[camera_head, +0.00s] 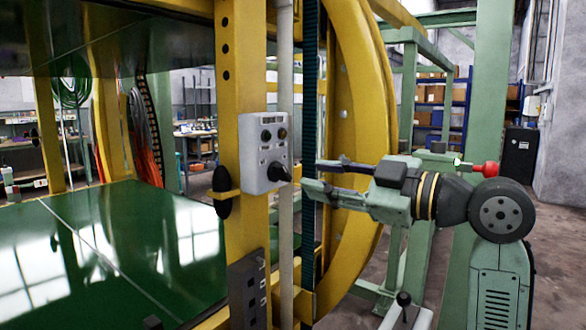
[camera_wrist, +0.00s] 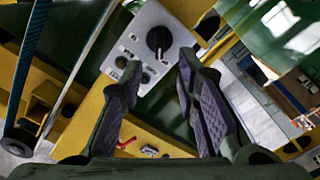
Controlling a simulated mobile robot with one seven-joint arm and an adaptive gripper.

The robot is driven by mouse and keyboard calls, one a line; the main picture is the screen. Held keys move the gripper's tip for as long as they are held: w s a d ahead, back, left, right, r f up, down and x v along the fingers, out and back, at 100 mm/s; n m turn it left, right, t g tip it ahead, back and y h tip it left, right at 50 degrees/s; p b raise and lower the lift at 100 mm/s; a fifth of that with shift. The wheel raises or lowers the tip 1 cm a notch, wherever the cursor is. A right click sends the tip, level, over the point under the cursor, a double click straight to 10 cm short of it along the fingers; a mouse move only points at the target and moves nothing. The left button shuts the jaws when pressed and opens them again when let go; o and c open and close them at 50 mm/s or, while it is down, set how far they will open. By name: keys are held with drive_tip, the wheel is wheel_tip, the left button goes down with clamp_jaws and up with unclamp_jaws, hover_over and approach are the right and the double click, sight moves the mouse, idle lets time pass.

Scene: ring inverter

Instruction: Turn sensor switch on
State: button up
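A light grey control box (camera_head: 256,151) is fixed to the yellow upright of the ring machine. It has two dark round buttons (camera_head: 273,134) near the top and a black rotary switch (camera_head: 277,172) low on its face. In the wrist view the switch (camera_wrist: 158,40) shows as a black knob on the grey panel (camera_wrist: 135,32), beyond the fingertips. My gripper (camera_head: 310,175) is open, with its fingers level and pointing left at the box. It is a short way to the right of the switch, and nothing shows between the fingers (camera_wrist: 158,78).
A thin grey vertical pipe (camera_head: 285,80) and a dark toothed strip (camera_head: 311,90) run close beside the box. The yellow ring (camera_head: 365,130) stands behind my gripper. A green glossy platform (camera_head: 110,250) lies to the left. A joystick box (camera_head: 405,315) is at the bottom.

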sight(286, 171)
drive_tip(key=p+x, duration=0.1)
drive_tip(key=x, duration=0.5)
drive_tip(key=shift+w+a, duration=0.2)
clamp_jaws()
